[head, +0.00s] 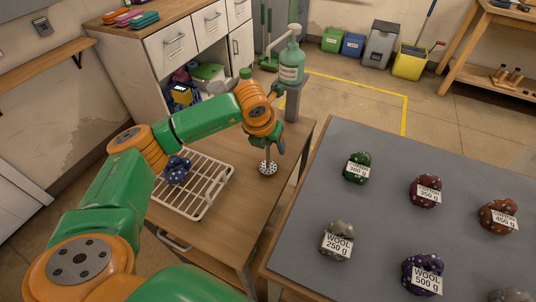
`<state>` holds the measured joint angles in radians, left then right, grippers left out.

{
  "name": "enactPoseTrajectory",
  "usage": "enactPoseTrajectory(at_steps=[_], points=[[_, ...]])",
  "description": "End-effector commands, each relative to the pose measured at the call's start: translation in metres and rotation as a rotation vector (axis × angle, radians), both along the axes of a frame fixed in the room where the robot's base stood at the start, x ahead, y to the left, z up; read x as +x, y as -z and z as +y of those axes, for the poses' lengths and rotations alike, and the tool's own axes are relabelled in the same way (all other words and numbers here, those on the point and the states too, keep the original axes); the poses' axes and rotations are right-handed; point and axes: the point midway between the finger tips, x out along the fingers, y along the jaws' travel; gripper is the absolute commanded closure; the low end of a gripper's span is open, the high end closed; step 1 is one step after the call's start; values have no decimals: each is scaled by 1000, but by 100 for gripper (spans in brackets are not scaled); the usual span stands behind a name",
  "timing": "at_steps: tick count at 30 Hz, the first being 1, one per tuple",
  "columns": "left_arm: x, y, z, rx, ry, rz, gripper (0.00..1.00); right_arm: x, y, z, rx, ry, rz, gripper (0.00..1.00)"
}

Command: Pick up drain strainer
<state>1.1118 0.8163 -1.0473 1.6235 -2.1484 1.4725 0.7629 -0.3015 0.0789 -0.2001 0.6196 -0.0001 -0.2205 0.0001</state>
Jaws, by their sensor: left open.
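The drain strainer (268,168) appears as a small pale, perforated disc on the wooden table (225,232), right of the wire rack. A thin upright part shows above the disc, up towards my gripper. My left gripper (267,148) is open and points down right above the strainer. The fingers are small here, and I cannot tell whether they touch it or stand around its upper part. My right gripper is not in view.
A white wire rack (207,205) with a dark blue speckled bundle (177,170) lies left of the strainer. A green dispenser bottle (291,64) stands behind my wrist.

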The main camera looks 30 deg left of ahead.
Motion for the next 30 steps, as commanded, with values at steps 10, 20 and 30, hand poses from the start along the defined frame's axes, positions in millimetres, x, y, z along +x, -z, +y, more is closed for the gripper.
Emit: enactPoseTrajectory(at_steps=[10,20,30], points=[[0,0,0,0,0,0,100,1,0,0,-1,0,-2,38],[0,-5,0,0,-1,-1,100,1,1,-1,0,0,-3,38],[-38,-76,2,1,3,-10,100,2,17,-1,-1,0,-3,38]])
